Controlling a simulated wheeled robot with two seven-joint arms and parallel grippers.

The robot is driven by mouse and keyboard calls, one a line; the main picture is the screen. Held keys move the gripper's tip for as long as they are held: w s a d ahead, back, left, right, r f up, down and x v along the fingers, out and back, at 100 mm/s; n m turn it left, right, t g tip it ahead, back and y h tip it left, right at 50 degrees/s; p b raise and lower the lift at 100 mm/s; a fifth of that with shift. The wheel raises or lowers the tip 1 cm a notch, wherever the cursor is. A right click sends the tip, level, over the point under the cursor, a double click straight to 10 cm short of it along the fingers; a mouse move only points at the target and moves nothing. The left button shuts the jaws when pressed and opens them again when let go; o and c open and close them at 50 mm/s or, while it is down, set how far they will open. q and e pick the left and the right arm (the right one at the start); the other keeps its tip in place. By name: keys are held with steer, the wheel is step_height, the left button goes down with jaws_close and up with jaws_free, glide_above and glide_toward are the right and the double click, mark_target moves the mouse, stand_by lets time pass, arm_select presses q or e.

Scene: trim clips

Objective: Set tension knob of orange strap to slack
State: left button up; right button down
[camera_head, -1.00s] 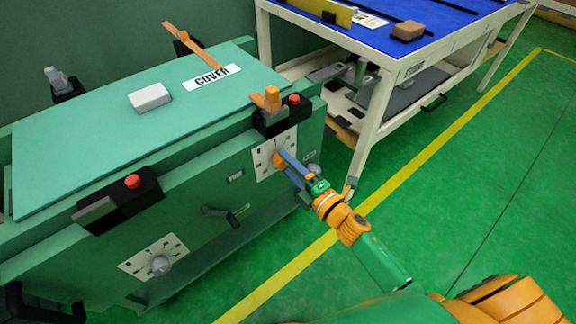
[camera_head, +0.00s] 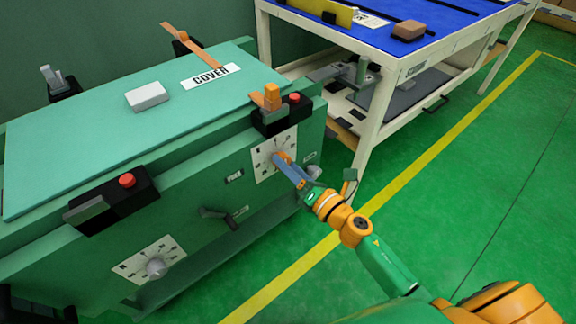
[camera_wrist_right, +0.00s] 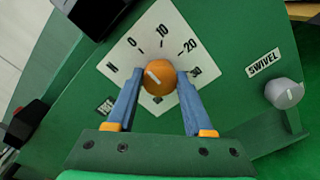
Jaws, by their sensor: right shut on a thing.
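The orange tension knob (camera_wrist_right: 157,77) sits on a white diamond-shaped dial plate (camera_wrist_right: 118,66) in the right wrist view. The plate has marks including 0, 10, 20 and 30. The knob's white line points to the upper left, roughly toward the 0 side. My right gripper (camera_wrist_right: 157,84) is shut on the knob, one blue finger on each side. In the head view the gripper (camera_head: 284,163) covers much of the knob, on the machine's front face. My left gripper is out of view.
A grey knob (camera_wrist_right: 284,92) beside a SWIVEL label is right of the dial in the wrist view. A second dial with a grey knob (camera_head: 155,267), a black handle (camera_head: 219,217) and a white-legged table (camera_head: 364,148) stand nearby. Open green floor lies right.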

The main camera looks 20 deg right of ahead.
steer(key=shift+n, duration=0.3)
stand_by(0.4)
steer(key=shift+c, duration=1.4)
jaws_free()
steer(key=v, duration=0.7)
steer(key=shift+b, duration=0.35)
